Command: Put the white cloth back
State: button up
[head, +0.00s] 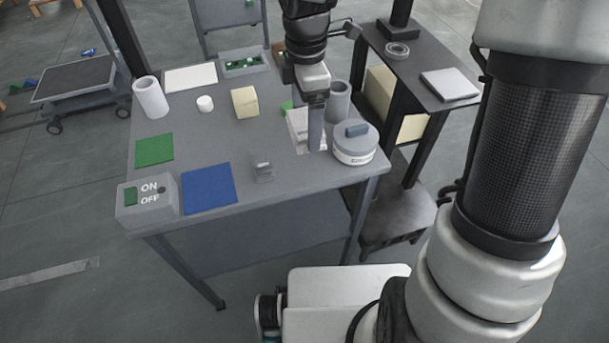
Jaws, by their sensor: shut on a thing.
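The white cloth (299,124) is at the right part of the grey table (222,128), bunched up against my gripper (316,143). My gripper points down, and its grey finger stands in front of the cloth's right side. The gripper is shut on the cloth; the exact grip is partly hidden by the finger. The lower edge of the cloth is at or close to the tabletop; I cannot tell whether it touches. A flat white square (190,78) lies at the back left of the table.
A round lidded container (355,145) stands just right of my gripper, with a grey cylinder (338,100) behind. A cream block (245,102), white cup (151,98), green square (154,150), blue square (209,188) and ON/OFF box (148,200) stand left. The table's centre is clear.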

jog(key=shift+a+f, duration=0.15)
jog(key=shift+f, duration=0.35)
notch_tip(320, 180, down, 9)
jog(key=b, duration=0.3)
jog(key=shift+f, duration=0.15)
jog(key=o, duration=0.8)
jog(key=shift+o, duration=0.2)
notch_tip(320, 180, up, 12)
jog(key=p, duration=0.3)
jog(key=shift+p, duration=0.3)
